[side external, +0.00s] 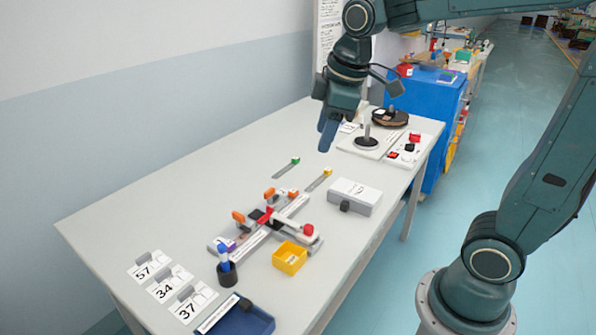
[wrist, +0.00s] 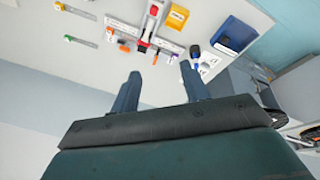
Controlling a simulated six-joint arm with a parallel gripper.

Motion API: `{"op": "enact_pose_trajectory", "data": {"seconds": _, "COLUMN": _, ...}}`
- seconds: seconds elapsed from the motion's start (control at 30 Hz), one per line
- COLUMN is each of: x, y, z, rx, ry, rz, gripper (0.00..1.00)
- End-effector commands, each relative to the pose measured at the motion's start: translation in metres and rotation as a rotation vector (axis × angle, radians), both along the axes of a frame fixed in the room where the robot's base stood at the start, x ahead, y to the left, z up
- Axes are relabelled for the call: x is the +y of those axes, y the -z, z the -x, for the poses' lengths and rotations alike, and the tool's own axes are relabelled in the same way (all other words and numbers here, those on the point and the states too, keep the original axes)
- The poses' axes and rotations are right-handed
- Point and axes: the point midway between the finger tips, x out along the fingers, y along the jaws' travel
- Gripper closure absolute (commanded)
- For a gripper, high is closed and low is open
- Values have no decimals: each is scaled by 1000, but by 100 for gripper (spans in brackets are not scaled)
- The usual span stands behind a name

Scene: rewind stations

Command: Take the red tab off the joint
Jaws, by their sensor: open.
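The red tab (side external: 265,215) lies across the joint in the middle of the grey splicing fixture (side external: 250,240), beside a black block. It also shows in the wrist view (wrist: 143,44) as a small red patch, its details too small to tell. My gripper (side external: 327,136) hangs above the far part of the table, well up and away from the fixture, fingers pointing down. In the wrist view my two fingers (wrist: 160,71) are spread apart with nothing between them.
Orange clamps (side external: 238,216) and a red knob (side external: 308,230) stand up from the fixture. A yellow bin (side external: 290,258), a black cup with a blue-handled tool (side external: 227,272) and a blue tray (side external: 245,320) are close by. A grey-white box (side external: 355,196) stands to the right.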

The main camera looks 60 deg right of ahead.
Motion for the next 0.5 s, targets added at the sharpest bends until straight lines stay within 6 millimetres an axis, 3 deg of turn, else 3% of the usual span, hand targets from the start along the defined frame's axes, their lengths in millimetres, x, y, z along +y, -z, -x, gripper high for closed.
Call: {"op": "enact_pose_trajectory", "data": {"seconds": 0.5, "x": -28, "y": 50, "z": -109, "rx": 150, "ry": -431, "rz": 97, "gripper": 55}}
